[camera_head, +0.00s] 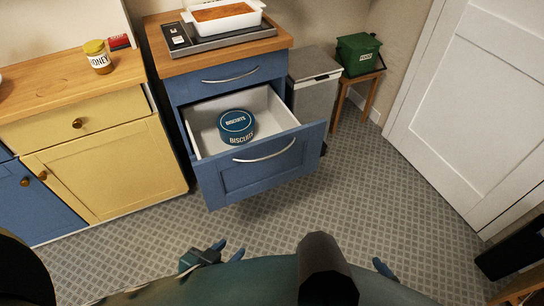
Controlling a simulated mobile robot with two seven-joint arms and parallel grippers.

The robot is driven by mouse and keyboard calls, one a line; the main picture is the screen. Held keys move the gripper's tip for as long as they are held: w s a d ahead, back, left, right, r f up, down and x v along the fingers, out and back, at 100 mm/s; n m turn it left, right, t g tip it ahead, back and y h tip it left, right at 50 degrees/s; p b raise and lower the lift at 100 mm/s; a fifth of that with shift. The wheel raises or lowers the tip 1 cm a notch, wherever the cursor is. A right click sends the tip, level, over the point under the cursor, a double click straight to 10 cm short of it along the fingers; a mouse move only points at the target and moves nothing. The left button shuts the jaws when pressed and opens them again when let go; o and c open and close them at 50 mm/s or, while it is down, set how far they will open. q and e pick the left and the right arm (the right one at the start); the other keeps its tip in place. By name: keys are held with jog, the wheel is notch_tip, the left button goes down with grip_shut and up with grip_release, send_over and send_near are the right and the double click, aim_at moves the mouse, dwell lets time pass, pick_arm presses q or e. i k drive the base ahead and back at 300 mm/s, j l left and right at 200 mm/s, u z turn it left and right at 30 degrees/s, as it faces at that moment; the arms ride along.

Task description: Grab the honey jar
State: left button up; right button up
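The honey jar (98,58) is a small yellow jar with a yellowish lid and a pale label reading HONEY. It stands upright on the wooden counter (45,90) above the yellow cabinet, at the upper left. My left gripper (228,250) is low in the view, well below and to the right of the jar, over the floor. Its two blue fingertips look apart with nothing between them. Of my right gripper, only a blue tip (384,268) shows at the bottom, far from the jar; the rest is hidden.
A blue drawer (262,168) stands pulled out, holding a biscuit tin (236,126). A bin (314,85) and green caddy (358,54) stand right. The floor in front is clear.

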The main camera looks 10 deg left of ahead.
aim_at(101, 61)
jog(key=u, duration=1.4)
jog(key=z, duration=0.65)
jog(key=i+j+z, duration=0.15)
jog(key=z, duration=0.15)
jog(key=i+j+z, duration=0.15)
jog(key=j+z, duration=0.15)
jog(key=i+j+z, duration=0.1)
jog(key=j+z, duration=0.25)
jog(key=i+j+z, duration=0.15)
jog(key=j, duration=0.4)
jog(key=j+z, duration=0.15)
jog(key=j, duration=0.4)
